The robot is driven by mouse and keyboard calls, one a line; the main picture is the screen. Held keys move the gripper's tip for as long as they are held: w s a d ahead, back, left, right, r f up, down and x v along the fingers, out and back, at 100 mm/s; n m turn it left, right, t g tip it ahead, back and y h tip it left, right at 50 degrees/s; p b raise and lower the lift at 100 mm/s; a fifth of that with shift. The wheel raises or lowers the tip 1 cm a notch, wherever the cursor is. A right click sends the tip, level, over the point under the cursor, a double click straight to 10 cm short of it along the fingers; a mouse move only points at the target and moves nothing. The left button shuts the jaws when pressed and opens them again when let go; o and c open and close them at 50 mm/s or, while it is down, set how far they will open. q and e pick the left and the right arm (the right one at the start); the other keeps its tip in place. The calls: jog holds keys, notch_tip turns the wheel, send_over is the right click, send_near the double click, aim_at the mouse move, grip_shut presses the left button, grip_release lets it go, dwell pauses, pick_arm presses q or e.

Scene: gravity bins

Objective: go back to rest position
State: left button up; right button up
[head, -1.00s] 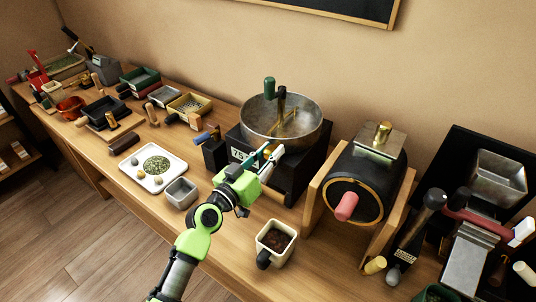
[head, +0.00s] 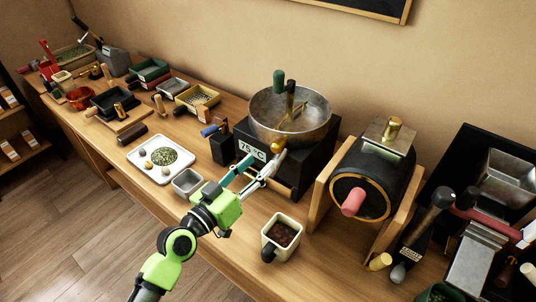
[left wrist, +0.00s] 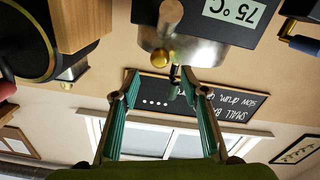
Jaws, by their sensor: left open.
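My left gripper (head: 262,164) is in front of the black heater box (head: 258,162) marked 75 °C, which carries a round metal pan (head: 262,108). Its jaws are open with nothing between them. The fingertips are near a brass knob (head: 279,144) at the front of the pan; I cannot tell whether they touch it. In the left wrist view the two teal-lined fingers (left wrist: 160,82) stand apart, with the brass knob (left wrist: 160,58) beyond them. My right gripper is not in view.
A cream mug (head: 289,224) with dark contents stands right of my arm. A small grey cup (head: 187,181) and a white tray (head: 141,163) lie to its left. A black drum (head: 375,180) in a wooden stand is at right. Open floor is at lower left.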

pick_arm(q)
jog(key=shift+v, duration=1.1)
